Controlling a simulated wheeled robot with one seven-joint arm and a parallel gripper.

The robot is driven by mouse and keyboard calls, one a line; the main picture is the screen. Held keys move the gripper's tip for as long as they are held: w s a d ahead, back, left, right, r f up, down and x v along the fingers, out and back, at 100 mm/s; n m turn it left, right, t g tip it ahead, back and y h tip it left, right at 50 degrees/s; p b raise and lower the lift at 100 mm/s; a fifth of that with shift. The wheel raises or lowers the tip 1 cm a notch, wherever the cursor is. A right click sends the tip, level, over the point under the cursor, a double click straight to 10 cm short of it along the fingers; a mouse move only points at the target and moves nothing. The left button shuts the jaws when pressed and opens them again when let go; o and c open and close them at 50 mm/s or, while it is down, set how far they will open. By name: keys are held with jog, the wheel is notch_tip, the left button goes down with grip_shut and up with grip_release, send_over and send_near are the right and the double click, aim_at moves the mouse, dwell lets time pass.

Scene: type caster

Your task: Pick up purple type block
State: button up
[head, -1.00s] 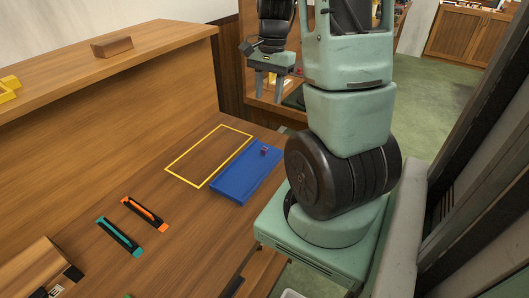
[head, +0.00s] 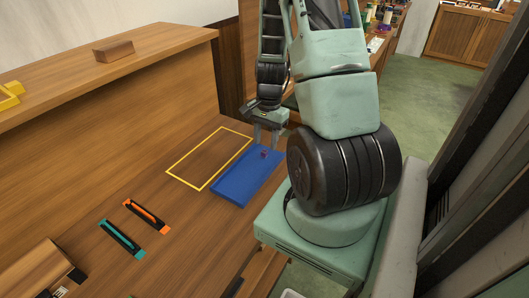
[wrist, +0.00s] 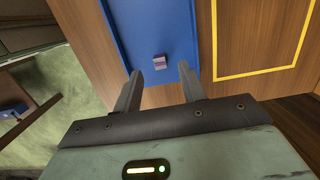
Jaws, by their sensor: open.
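The purple type block (head: 264,154) is small and lies on the blue tray (head: 235,188), near the tray's far end. In the wrist view the block (wrist: 160,62) shows a purple top with a pale band, on the blue tray (wrist: 150,25). My gripper (head: 266,146) is just above the tray's far end, close to the block. In the wrist view my gripper (wrist: 158,72) has its two fingers apart, with the block just beyond the gap between the tips. Nothing is between the fingers.
A yellow outlined rectangle (head: 184,185) lies beside the tray on the wooden table. An orange-and-black piece (head: 147,216) and a teal-and-black piece (head: 122,239) lie nearer. A raised wooden ledge (head: 150,70) with a brown block (head: 114,50) runs along the left.

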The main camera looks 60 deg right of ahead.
aim_at(265, 150)
jog(key=shift+a+f, duration=0.15)
jog(key=shift+f, duration=0.75)
jog(key=shift+a+f, duration=0.1)
jog(key=shift+f, duration=0.75)
grip_shut()
jog(key=shift+r, duration=0.1)
